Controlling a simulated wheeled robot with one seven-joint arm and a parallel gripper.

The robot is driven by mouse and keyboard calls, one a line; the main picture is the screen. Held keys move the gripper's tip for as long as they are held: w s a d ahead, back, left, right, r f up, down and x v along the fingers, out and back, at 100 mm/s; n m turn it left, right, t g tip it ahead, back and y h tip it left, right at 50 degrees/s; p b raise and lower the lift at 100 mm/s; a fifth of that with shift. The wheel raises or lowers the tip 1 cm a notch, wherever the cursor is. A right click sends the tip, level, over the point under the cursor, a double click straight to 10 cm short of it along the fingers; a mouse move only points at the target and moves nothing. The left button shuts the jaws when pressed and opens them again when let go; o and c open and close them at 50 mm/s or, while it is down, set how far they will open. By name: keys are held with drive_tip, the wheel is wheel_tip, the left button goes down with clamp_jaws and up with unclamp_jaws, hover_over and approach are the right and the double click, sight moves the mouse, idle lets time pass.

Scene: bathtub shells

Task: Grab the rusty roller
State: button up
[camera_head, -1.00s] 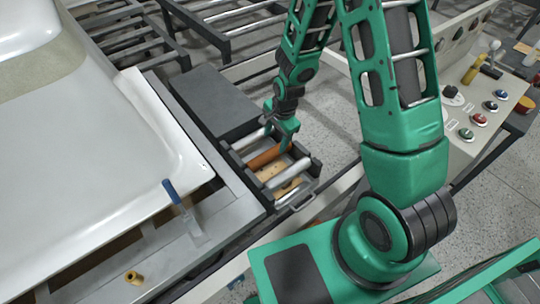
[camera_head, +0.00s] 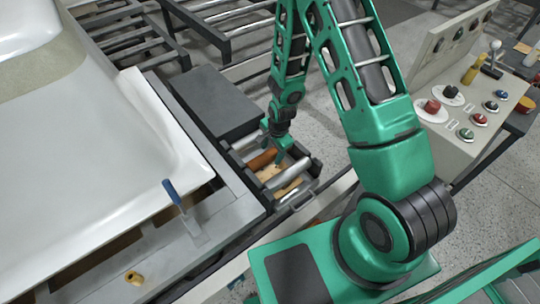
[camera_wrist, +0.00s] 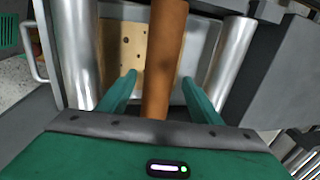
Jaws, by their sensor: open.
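The rusty roller (camera_wrist: 163,60) is an orange-brown cylinder in an open grey drawer or tray (camera_head: 238,157). In the head view the roller (camera_head: 262,158) lies between silvery rollers, partly hidden by my gripper. My gripper (camera_head: 278,148) reaches down into the tray from above. In the wrist view my gripper (camera_wrist: 157,88) is open, with one green finger on each side of the roller. Gaps show between fingers and roller. A silver roller (camera_wrist: 76,50) lies to the left and another silver roller (camera_wrist: 232,55) to the right.
A tan plate with holes (camera_wrist: 125,45) lies in the tray under the rollers. A dark grey box (camera_head: 208,102) adjoins the tray. A white tub shell (camera_head: 90,170) fills the left, with a blue-handled scraper (camera_head: 172,192) beside it. A control panel (camera_head: 465,95) stands at the right.

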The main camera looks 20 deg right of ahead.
drive_tip(key=shift+f, duration=0.15)
drive_tip(key=c, duration=1.5)
